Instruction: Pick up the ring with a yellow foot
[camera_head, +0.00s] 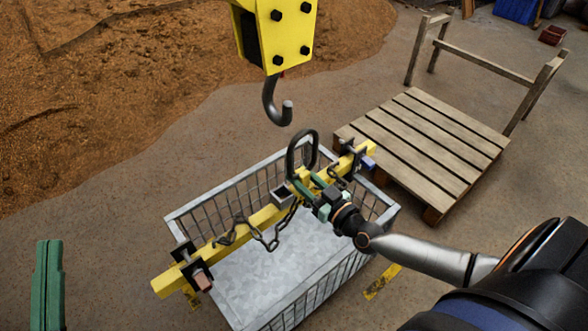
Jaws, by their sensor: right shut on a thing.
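A dark ring (289,160) stands upright over the yellow beam (232,228), below and a little right of the hook.
A grey wire basket (194,208) with a pale load stands under the beam. A dark hook (275,104) hangs from a yellow block (288,32) above. A wooden slatted platform (425,150) stands right. Brown grain (130,90) covers the back left. Floor is clear at left.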

